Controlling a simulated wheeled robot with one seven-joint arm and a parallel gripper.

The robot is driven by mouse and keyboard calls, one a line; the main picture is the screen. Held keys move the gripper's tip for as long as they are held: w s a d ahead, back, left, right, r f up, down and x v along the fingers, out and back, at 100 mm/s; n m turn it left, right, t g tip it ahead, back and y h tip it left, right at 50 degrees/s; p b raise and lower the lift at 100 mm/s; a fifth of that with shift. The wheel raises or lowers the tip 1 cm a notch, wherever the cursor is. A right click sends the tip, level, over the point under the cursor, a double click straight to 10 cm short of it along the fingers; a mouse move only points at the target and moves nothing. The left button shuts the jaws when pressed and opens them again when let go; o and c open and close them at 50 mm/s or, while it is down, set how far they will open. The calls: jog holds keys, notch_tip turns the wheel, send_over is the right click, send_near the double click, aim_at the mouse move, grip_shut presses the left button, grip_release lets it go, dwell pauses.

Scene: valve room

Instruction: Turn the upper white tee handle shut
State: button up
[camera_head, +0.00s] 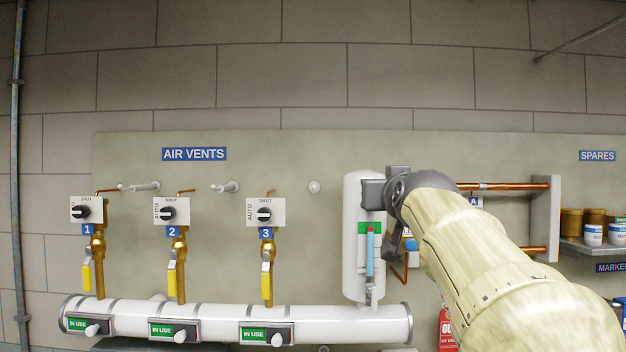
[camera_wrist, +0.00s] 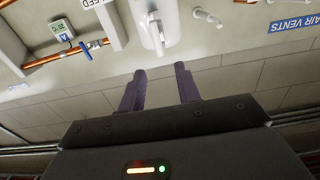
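A white upright cylinder (camera_head: 355,255) with a blue sight tube (camera_head: 370,252) stands on the panel, right of the centre. In the wrist view, a white tee handle (camera_wrist: 157,38) shows on the cylinder's face, beyond my fingertips; I take it for the upper one. In the head view, my gripper (camera_head: 372,194) covers the upper part of the cylinder, hiding that handle. In the wrist view, my gripper (camera_wrist: 161,74) has its two dark fingers apart with nothing between them. The fingertips appear short of the handle. A pale fitting (camera_head: 371,292) sits below the sight tube.
A thick white pipe (camera_head: 220,322) with in-use tags runs below. Three brass valves with yellow levers (camera_head: 267,280) stand to the left. Copper pipes (camera_head: 515,186) and a shelf of pots (camera_head: 593,235) are to the right. The wall above is clear.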

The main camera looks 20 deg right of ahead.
jog(key=p+x, duration=0.5)
jog(key=x, duration=0.4)
jog(key=shift+w, duration=0.25)
grip_shut()
